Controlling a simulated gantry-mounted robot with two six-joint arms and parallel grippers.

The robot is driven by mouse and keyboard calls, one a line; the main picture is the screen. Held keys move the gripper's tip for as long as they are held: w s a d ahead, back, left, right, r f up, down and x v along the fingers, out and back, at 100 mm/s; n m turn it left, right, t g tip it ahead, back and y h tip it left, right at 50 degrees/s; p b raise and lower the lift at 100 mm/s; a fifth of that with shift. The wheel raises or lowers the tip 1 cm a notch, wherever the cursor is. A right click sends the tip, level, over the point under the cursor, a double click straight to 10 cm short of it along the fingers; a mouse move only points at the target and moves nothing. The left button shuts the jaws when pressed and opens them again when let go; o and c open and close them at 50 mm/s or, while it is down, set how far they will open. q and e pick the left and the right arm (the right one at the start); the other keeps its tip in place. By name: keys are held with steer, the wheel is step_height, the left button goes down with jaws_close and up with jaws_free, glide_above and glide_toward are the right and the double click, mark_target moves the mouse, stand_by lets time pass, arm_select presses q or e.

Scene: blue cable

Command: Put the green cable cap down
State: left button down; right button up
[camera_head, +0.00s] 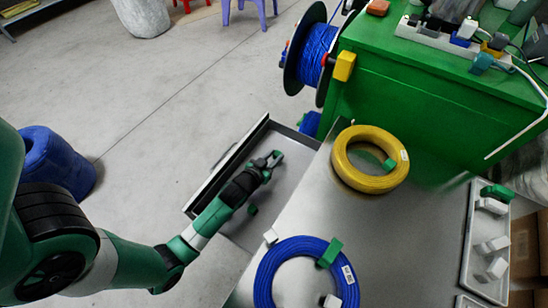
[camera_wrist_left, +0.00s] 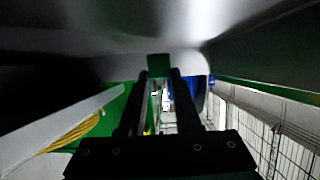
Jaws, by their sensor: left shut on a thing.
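My left gripper (camera_head: 272,160) reaches over the open drawer (camera_head: 200,205) beside the table. In the left wrist view its two dark fingers are shut on a green cable cap (camera_wrist_left: 158,66), which sits at the fingertips. In the head view the held cap is hard to tell from the gripper. A blue cable coil (camera_head: 264,284) lies on the table at the bottom, with another green cap (camera_head: 330,252) on its ring. A small dark green piece (camera_head: 252,209) shows beside my forearm, over the drawer. My right gripper is not in view.
A yellow cable coil (camera_head: 344,166) with a green cap (camera_head: 389,164) lies on the table. A white tray (camera_head: 466,262) of caps stands at the right. A green cabinet (camera_head: 400,95) with a blue spool (camera_head: 318,52) stands behind. The metal table between the coils is clear.

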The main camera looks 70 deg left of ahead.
arm_select(q)
steer(key=shift+f+b, duration=0.35)
steer(key=shift+f, duration=0.25)
steer(key=c, duration=0.6)
jaws_free()
steer(key=shift+r, duration=0.2)
steer(key=s+r+p, duration=0.1)
steer(key=s+d+r+p, duration=0.1)
steer(key=p, duration=0.1)
steer(key=shift+d+r, duration=0.25)
steer(key=shift+r, duration=0.05)
steer(key=p+v, duration=0.1)
steer(key=v, duration=0.3)
steer(key=p+v, duration=0.1)
steer(key=v, duration=0.3)
steer(key=shift+f, duration=0.25)
steer(key=shift+s+d+r, duration=0.2)
steer(key=shift+s+d, duration=0.15)
steer(key=shift+s, duration=0.2)
